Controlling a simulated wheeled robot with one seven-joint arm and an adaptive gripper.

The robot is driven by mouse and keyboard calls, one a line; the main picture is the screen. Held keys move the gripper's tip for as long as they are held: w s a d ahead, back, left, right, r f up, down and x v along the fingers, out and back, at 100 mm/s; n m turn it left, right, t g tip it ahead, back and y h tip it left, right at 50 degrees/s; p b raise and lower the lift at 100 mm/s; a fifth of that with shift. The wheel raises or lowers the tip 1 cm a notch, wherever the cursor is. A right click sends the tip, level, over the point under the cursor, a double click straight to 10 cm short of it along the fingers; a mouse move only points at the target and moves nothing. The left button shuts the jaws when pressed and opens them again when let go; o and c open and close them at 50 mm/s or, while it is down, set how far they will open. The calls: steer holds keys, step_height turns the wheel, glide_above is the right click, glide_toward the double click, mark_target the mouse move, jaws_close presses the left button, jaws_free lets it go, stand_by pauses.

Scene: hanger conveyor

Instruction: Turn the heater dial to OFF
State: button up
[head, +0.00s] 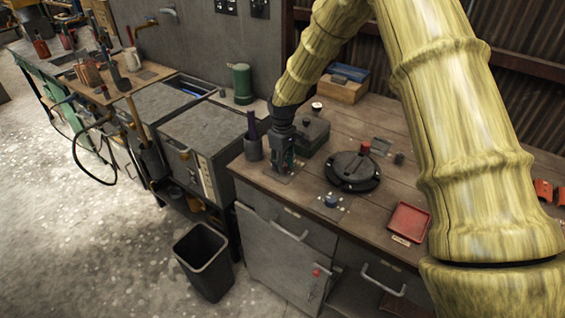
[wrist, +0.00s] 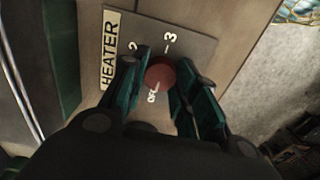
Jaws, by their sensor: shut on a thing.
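The heater dial (wrist: 160,72) is a round red knob on a grey plate (wrist: 190,42) marked HEATER. The marks 2, 3 and OFF show around it; OFF is on the side nearest my gripper's body. I cannot make out a pointer on the knob. My gripper (wrist: 159,76) has its teal fingers on either side of the dial and is shut on it. In the head view my gripper (head: 283,163) points down at the bench top, and its fingers hide the dial. Part of the plate (head: 287,178) shows below them.
Close by on the bench stand a dark cup (head: 253,149), a dark green box (head: 311,137) and a round black device (head: 353,173) with a red knob. A blue knob (head: 331,201) and a red tray (head: 408,223) lie nearer the front. A black bin (head: 203,262) stands on the floor.

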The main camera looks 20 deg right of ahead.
steer(key=shift+w+d+r, duration=0.1)
stand_by(0.4)
steer(key=o, duration=1)
steer(key=shift+o, duration=0.2)
steer(key=shift+r, duration=0.1)
step_height(320, 180, up, 12)
